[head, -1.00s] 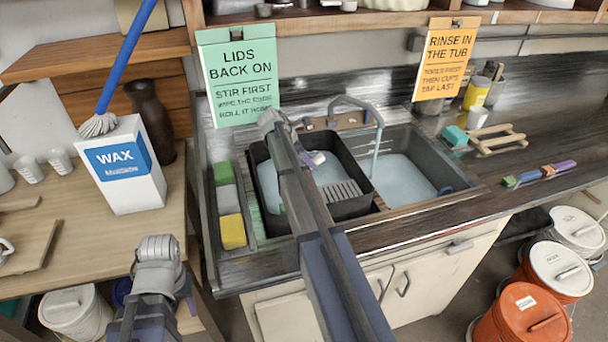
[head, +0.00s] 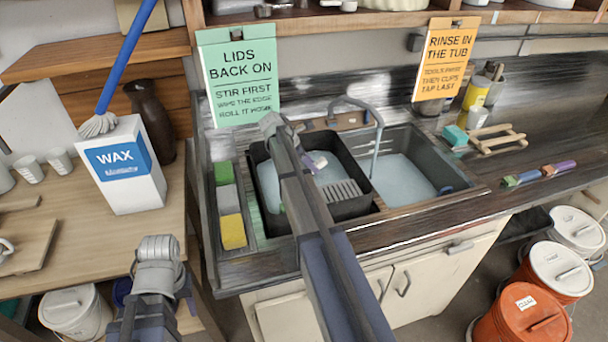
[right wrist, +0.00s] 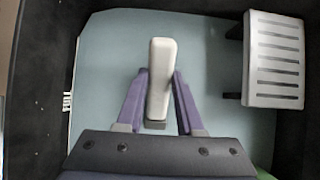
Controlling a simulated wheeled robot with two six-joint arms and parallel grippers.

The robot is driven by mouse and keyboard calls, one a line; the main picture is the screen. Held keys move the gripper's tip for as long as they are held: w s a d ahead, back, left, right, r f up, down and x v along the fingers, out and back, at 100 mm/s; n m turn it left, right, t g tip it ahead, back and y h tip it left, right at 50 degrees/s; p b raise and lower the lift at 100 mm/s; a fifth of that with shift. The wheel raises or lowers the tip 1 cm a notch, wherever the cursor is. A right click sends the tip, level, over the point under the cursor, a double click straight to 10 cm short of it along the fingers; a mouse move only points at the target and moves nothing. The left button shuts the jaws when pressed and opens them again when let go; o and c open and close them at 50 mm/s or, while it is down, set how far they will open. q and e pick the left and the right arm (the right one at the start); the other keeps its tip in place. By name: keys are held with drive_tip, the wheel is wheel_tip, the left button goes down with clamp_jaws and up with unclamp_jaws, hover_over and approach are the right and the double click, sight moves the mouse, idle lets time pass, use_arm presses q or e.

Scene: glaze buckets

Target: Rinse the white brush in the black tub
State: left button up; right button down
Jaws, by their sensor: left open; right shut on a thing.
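The black tub (head: 352,208) stands in the left part of the sink and holds pale blue water, which fills much of the right wrist view (right wrist: 215,60). My right gripper (right wrist: 160,85) is inside the tub outline, its purple fingers shut on the white brush (right wrist: 161,70). The brush has a white body and a dark near end. In the head view the brush (head: 319,159) shows small beside my arm, which hides part of the tub. I cannot tell whether the brush touches the water. My left gripper (head: 184,284) is open and empty, low at the left, mostly hidden behind its wrist.
A grey slotted rack (right wrist: 274,60) sits at the tub's right side. The tap (head: 376,140) arches over a second water-filled basin (head: 405,175). Sponges (head: 232,231) lie left of the tub. A wax box (head: 130,180) stands on the left table.

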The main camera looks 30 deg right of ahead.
drive_tip(key=w, duration=0.2)
drive_tip(key=w+d, duration=0.1)
drive_tip(key=w, duration=0.1)
drive_tip(key=shift+s, duration=0.1)
drive_tip(key=s+a, duration=0.1)
drive_tip(key=s, duration=0.5)
drive_tip(key=shift+s+a, duration=0.35)
wheel_tip(320, 180, up, 10)
drive_tip(key=p, duration=1)
drive_tip(key=shift+r, duration=0.25)
drive_tip(key=shift+r+p, duration=0.1)
drive_tip(key=shift+p, duration=0.2)
idle(0.4)
